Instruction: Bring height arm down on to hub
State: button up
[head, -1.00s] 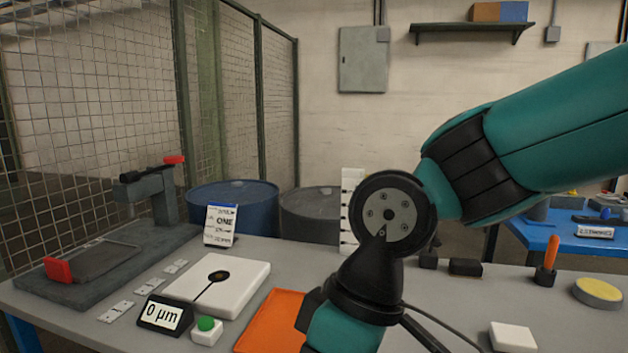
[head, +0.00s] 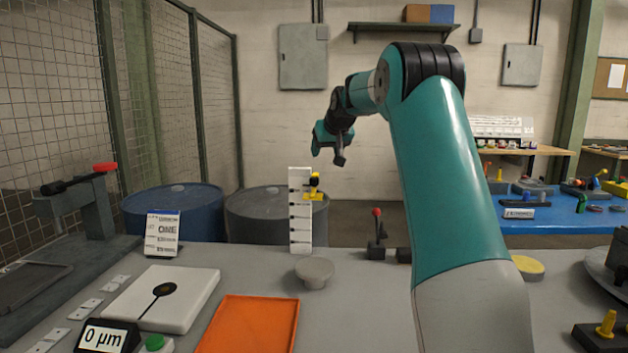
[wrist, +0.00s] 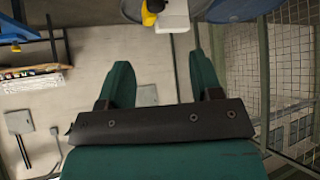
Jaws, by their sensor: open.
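A white upright scale with black marks (head: 300,225) stands at the table's back edge. A yellow arm with a black part (head: 314,188), which looks like the height arm, sits high on its right side. A grey round piece on a short foot (head: 314,268), perhaps the hub, stands on the table in front, well below the arm. My gripper (head: 332,150) is raised above the height arm, apart from it. In the wrist view my gripper (wrist: 160,58) has its two teal fingers spread with nothing between; the yellow part (wrist: 150,10) shows beyond them, at the top edge.
An orange tray (head: 250,325) and a white plate with a dark probe (head: 175,298) lie to the left, by a display reading 0 µm (head: 103,337). A red-knobbed lever (head: 376,235) stands right of the scale. Barrels (head: 275,213) stand behind the table.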

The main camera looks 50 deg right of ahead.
aim_at(314, 179)
jog(key=p+x, duration=0.1)
jog(key=x, duration=0.4)
jog(key=p+x, duration=0.2)
jog(key=x, duration=0.4)
jog(key=p+x, duration=0.1)
jog(key=x, duration=0.5)
jog(key=shift+d+p, duration=0.35)
jog(key=shift+d, duration=0.1)
